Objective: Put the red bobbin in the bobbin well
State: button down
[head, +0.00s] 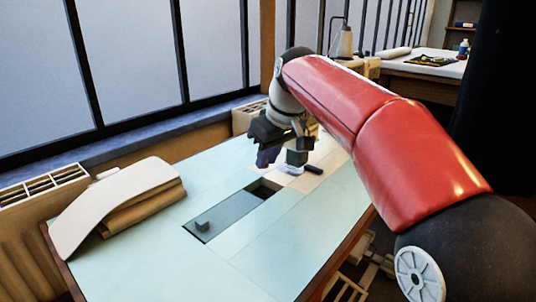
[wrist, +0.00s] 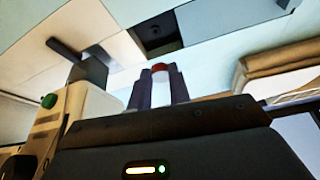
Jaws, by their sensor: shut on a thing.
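My gripper (wrist: 161,80) is shut on the red bobbin (wrist: 160,67), which shows as a small red edge between the two fingertips in the wrist view. The rest of the bobbin is hidden or unclear. The bobbin well (wrist: 155,33) is a dark opening in the pale table, beyond the fingertips in the wrist view. In the head view the dark opening (head: 264,187) lies at the far end of a grey slide plate (head: 222,218). There my gripper (head: 266,158) hangs above and just behind the opening, apart from the table; the bobbin cannot be made out.
A dark upright block (head: 297,157) and a black bar (head: 313,169) are right of my gripper. A cream machine body (wrist: 80,115) is close at left in the wrist view. A curved pale board on folded cloth (head: 120,205) lies at left. The front table is clear.

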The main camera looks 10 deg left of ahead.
aim_at(264, 194)
jog(key=shift+f+b, duration=3.45)
jog(key=shift+f, duration=0.3)
jog(key=shift+f, duration=0.1)
jog(key=c, duration=1.2)
grip_release()
jog(key=p+v, duration=0.2)
jog(key=v, duration=0.5)
jog(key=shift+s+d+r, duration=0.15)
jog(key=shift+d+r, duration=0.05)
jog(key=shift+r, duration=0.15)
